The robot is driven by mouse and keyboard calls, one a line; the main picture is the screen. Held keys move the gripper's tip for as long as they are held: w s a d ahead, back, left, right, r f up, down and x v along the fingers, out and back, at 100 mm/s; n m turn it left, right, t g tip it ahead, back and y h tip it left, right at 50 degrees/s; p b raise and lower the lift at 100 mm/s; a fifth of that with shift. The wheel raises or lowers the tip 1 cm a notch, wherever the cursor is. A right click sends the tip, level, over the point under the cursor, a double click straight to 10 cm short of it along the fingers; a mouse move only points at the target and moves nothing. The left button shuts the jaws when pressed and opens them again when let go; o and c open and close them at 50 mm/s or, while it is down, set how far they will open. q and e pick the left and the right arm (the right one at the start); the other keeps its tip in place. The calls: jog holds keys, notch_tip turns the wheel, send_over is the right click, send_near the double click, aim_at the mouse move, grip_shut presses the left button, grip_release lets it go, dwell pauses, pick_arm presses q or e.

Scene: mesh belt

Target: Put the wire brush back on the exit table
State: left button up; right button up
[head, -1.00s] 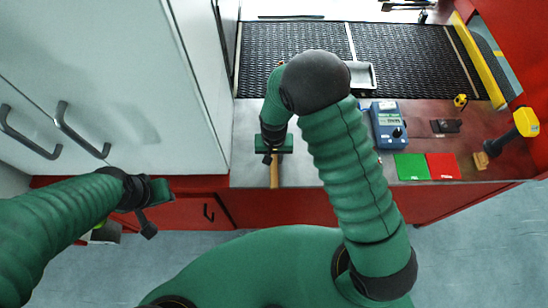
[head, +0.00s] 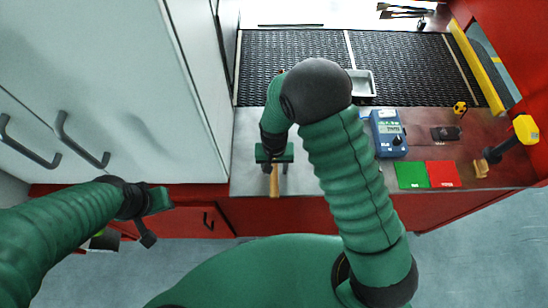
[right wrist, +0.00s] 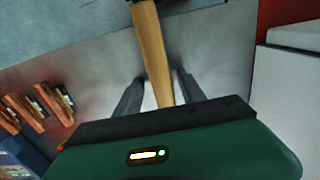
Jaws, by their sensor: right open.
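The wire brush shows as a wooden handle (head: 274,182) at the front edge of a bare steel tabletop (head: 245,150), which I take for the exit table. Its head is hidden under my right arm in the head view. My right gripper (head: 274,163) is over the handle, fingers pointing down. In the right wrist view the handle (right wrist: 152,50) runs between the two open fingers, with a gap on each side. I cannot tell whether the brush rests on the table. My left gripper (head: 150,220) hangs at the left, away from the table; its jaw state is unclear.
The dark mesh belt (head: 295,50) lies behind, with a metal tray (head: 363,83) at its front edge. To the right are a blue meter (head: 388,133), green (head: 411,175) and red (head: 443,174) cards, and a yellow-headed tool (head: 525,130). A white cabinet (head: 120,90) stands close on the left.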

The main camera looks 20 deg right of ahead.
notch_tip(320, 180, up, 11)
jog(key=b, duration=0.2)
jog(key=s+d+r+n+t, duration=0.2)
jog(key=s+d+r+n, duration=0.1)
jog(key=s+d, duration=0.4)
jog(key=shift+s+t, duration=0.4)
jog(key=shift+s, duration=0.8)
jog(key=shift+w, duration=0.2)
